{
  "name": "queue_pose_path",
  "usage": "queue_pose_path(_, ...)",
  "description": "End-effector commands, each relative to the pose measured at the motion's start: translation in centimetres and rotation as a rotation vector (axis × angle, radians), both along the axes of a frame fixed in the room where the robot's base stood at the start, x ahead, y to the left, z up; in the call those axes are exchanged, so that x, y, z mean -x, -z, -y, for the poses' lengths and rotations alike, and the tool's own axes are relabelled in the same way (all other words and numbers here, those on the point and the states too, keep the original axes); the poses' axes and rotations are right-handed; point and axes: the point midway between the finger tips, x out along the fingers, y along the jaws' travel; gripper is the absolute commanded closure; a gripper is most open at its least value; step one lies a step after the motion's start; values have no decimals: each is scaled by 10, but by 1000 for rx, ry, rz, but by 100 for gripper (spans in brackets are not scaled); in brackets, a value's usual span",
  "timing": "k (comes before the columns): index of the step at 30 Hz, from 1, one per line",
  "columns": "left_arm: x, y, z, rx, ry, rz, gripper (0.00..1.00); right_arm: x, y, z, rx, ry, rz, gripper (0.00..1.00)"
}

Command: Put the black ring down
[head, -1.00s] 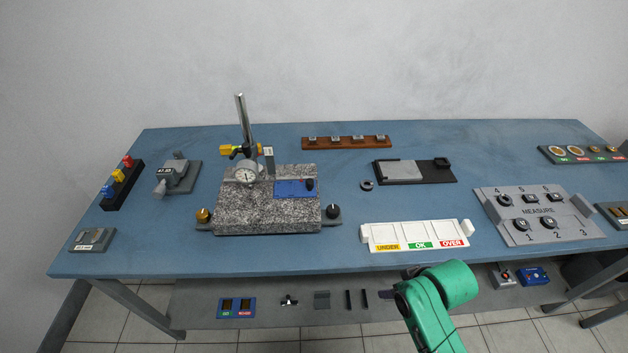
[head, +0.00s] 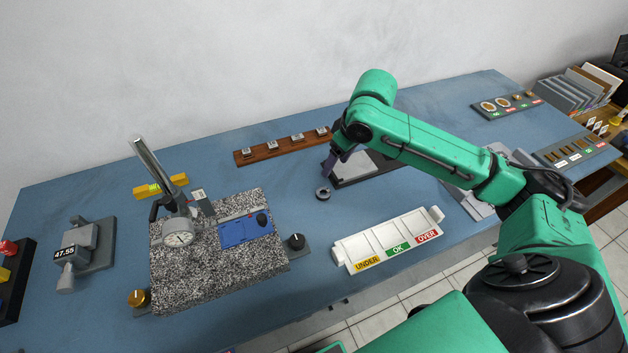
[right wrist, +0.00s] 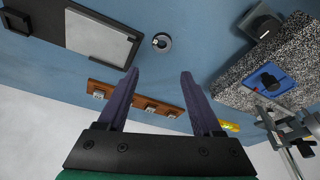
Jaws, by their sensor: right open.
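The black ring (head: 323,193) lies flat on the blue table, just left of a black-and-grey plate (head: 365,169). In the right wrist view the ring (right wrist: 162,41) sits beyond my fingertips, apart from them. My right gripper (head: 334,165) hangs just behind and above the ring in the head view. In the right wrist view its two purple fingers (right wrist: 160,73) are spread with nothing between them. My left gripper is not in view.
A brown rack (head: 285,147) with several small blocks stands at the back. A speckled granite plate (head: 190,272) with a dial gauge is to the left. A white tray (head: 388,240) marked UNDER, OK, OVER is in front. Bare table surrounds the ring's front and left.

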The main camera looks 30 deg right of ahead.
Motion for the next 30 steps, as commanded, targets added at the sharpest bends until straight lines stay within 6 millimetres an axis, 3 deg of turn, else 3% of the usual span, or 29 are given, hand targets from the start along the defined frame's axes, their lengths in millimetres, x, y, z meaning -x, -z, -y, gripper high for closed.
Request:
queue_pose_path(9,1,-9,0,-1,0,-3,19,-18,68,-8,-4,0,-6,33)
queue_pose_path(21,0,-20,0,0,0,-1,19,-36,131,-11,-2,-2,-2,33)
queue_pose_path(29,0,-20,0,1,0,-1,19,-38,138,-11,0,-3,0,33)
queue_pose_path(30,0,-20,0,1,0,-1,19,-38,138,-11,0,-3,0,48)
